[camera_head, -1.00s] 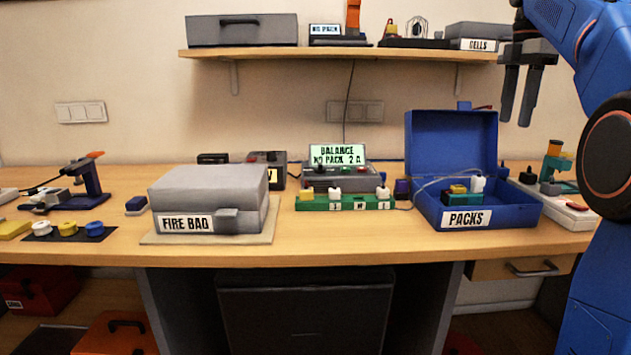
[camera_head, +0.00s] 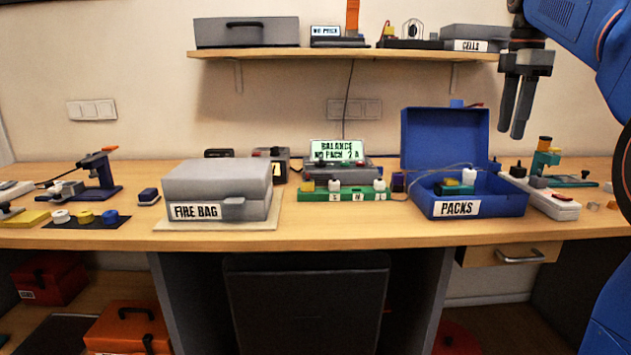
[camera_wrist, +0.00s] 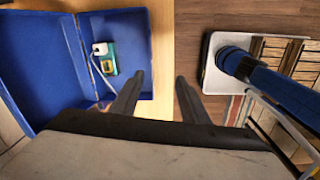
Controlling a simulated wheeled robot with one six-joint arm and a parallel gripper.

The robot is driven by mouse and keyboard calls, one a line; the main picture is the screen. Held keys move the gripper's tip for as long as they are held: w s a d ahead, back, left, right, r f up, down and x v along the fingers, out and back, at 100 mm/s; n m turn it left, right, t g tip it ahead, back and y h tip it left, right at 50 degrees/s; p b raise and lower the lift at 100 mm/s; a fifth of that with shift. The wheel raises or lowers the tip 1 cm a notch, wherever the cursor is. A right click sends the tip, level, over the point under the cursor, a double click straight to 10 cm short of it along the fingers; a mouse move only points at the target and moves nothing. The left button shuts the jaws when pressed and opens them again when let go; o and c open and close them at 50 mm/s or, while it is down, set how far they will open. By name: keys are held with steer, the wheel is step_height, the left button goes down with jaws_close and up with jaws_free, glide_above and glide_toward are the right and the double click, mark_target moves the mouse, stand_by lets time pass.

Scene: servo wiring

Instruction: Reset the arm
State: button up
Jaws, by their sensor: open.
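My gripper (camera_head: 517,119) is at the upper right in the head view, raised above the bench and pointing down. Its two dark fingers are apart with nothing between them. In the wrist view my gripper (camera_wrist: 160,80) is open and empty above the bench's front edge. The open blue box labelled PACKS (camera_head: 470,208) stands left of and below the fingers. It also shows in the wrist view (camera_wrist: 40,60), with a teal and yellow pack (camera_wrist: 108,62) with a white plug and cable inside.
A closed grey FIRE BAG case (camera_head: 215,186) stands on the bench (camera_head: 330,233). The charger's screen (camera_head: 338,150) reads BALANCE NO PACK 2 A, behind a green board (camera_head: 345,194). A shelf (camera_head: 340,54) hangs above. A power strip (camera_head: 545,201) lies right of the blue box.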

steer(key=s+a+f+m+t, duration=0.1)
steer(key=s+a+f+m, duration=0.3)
steer(key=s+f, duration=0.5)
steer(key=s+a+f+m+t, duration=0.1)
steer(key=s+a+f+m, duration=0.3)
steer(key=f, duration=1.2)
steer(key=s+a+f+m+t, duration=0.2)
steer(key=s+a+f+m, duration=0.3)
steer(key=s+f+m, duration=0.3)
steer(key=s+f, duration=0.4)
steer(key=s, duration=0.2)
steer(key=shift+s+f, duration=0.2)
steer(key=shift+s, duration=0.15)
